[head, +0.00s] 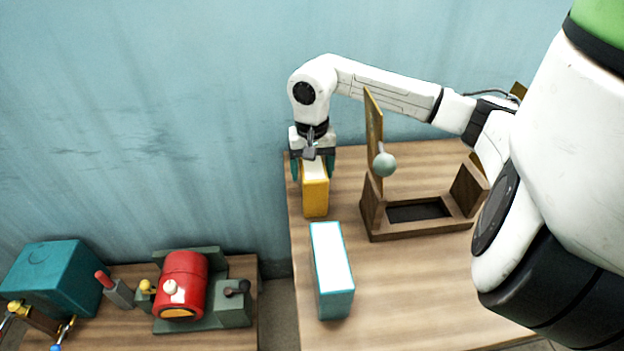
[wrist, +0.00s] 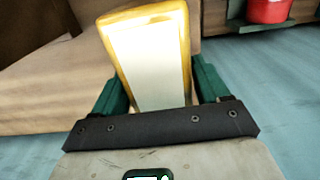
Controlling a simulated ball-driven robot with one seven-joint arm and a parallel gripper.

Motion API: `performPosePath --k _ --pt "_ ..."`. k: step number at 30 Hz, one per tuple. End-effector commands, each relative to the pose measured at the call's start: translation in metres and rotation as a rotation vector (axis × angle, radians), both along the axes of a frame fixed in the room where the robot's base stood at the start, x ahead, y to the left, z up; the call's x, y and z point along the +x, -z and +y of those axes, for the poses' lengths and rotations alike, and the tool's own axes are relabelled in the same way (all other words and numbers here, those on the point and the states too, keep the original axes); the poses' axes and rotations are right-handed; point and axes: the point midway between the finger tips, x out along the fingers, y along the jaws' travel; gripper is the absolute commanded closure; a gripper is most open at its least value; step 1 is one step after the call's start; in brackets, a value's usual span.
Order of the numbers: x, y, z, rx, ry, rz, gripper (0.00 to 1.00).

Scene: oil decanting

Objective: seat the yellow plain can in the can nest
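The yellow can (head: 315,200) is a box-shaped can with a pale top, near the left edge of the table. It also fills the middle of the wrist view (wrist: 150,60). My gripper (head: 313,166) reaches down over its far end, with a green finger close against each side, and appears shut on it. I cannot tell whether the can rests on the table or is slightly raised. A brown wooden frame with a dark rectangular recess (head: 418,212), possibly the can nest, stands to the right, and the recess looks empty.
A teal box with a white top (head: 332,270) stands in front of the yellow can. An upright panel (head: 374,135) with a pale green ball (head: 385,164) rises at the frame's left end. A lower bench holds a red drum (head: 182,283) and a teal block (head: 52,277). The table's front right is clear.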

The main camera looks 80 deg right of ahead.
Motion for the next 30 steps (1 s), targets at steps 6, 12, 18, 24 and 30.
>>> performPosePath --k 6,12,18,24,30 --pt "0.0000 -0.0002 -0.0001 0.000 0.000 0.000 0.47" --pt "0.0001 -0.0004 -0.0001 0.000 0.000 0.000 0.66" --pt "0.0001 -0.0005 -0.0001 0.000 0.000 -0.001 0.85" --pt "0.0005 -0.0016 -0.0003 -0.001 0.000 -0.003 0.96" --pt "0.0004 -0.0043 -0.0007 -0.002 0.000 -0.002 0.96"
